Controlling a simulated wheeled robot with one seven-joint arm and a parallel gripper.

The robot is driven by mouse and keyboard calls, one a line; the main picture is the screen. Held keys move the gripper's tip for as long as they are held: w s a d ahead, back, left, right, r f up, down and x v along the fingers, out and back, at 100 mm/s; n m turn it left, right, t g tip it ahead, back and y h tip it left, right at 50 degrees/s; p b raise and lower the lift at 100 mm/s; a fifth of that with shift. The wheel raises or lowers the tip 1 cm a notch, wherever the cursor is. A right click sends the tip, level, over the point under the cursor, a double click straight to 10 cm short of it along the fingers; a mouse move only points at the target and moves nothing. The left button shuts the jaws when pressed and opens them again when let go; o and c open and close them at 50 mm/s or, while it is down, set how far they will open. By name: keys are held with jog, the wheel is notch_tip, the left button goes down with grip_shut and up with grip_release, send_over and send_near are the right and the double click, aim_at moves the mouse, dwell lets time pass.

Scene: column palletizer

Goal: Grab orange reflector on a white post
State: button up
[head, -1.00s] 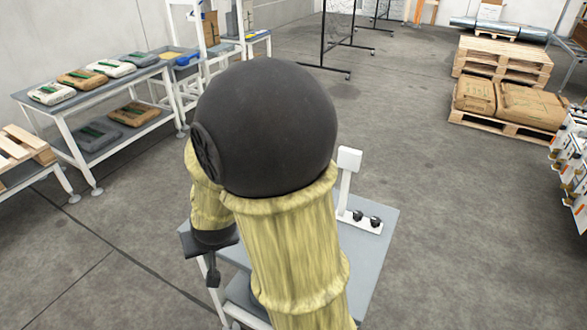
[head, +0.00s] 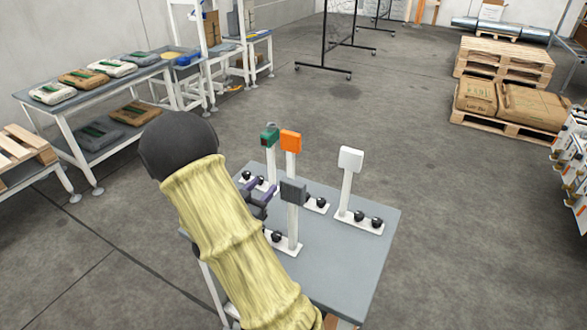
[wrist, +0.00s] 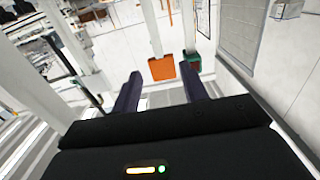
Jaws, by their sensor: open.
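The orange reflector (head: 291,141) sits atop a white post at the back of a small grey table (head: 360,255). In the wrist view the orange reflector (wrist: 162,69) appears upside down, beyond the fingers and between their tips. My gripper (head: 259,193) is open and empty, with dark purplish fingers. It is near the posts, short of the orange reflector and apart from it. The wrist view shows both fingers spread (wrist: 161,92). The lower part of the orange reflector's post is partly hidden behind the dark grey reflector.
A green reflector (head: 270,136) stands just left of the orange one. A dark grey reflector (head: 293,192) stands in front, close to my gripper. A white reflector (head: 350,159) stands to the right. Black knobs (head: 359,216) sit on the post bases. The table's right front is clear.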

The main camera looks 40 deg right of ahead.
aim_at(289, 159)
jog(key=shift+r, duration=0.1)
jog(key=p+x, duration=0.1)
jog(key=x, duration=1.1)
jog(key=shift+s+d+r, duration=0.1)
jog(key=shift+d, duration=0.1)
jog(key=x, duration=0.3)
jog(key=p+x, duration=0.1)
jog(key=shift+s+d+r, duration=0.15)
jog(key=shift+d+r, duration=0.05)
jog(key=shift+d, duration=0.45)
